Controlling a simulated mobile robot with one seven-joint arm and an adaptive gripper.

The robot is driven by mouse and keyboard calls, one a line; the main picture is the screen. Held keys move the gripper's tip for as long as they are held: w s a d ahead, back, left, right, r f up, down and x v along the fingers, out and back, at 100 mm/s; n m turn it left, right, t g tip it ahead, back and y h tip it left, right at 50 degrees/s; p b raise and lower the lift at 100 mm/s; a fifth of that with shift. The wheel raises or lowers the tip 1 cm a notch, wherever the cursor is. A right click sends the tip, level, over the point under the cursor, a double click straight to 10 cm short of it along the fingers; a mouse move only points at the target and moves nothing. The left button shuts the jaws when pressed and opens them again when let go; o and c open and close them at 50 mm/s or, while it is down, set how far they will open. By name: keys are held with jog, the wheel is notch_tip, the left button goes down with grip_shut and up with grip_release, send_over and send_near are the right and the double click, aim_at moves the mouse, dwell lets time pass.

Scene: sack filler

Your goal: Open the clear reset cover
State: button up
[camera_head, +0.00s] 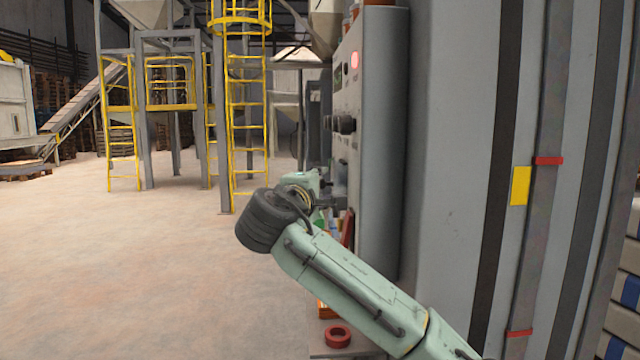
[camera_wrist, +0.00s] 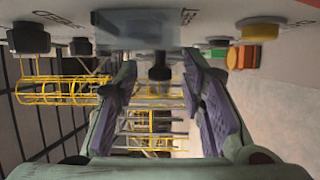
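In the wrist view a pale blue, see-through box that looks like the clear reset cover (camera_wrist: 135,30) sits on the control panel at the top middle. A dark knob-like part (camera_wrist: 160,72) shows just below it, between my fingers. My gripper (camera_wrist: 158,80) is open, with its two purple-padded fingers apart and their tips close to the cover; I cannot tell whether they touch it. Nothing is seen held. In the head view my wrist and arm hide most of the gripper, and the cover cannot be made out.
In the head view the grey cabinet (camera_head: 385,140) stands close right of my arm. Open floor (camera_head: 120,260) lies left.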

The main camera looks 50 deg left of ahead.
jog(key=shift+c, duration=0.6)
grip_shut()
jog(key=shift+r, duration=0.1)
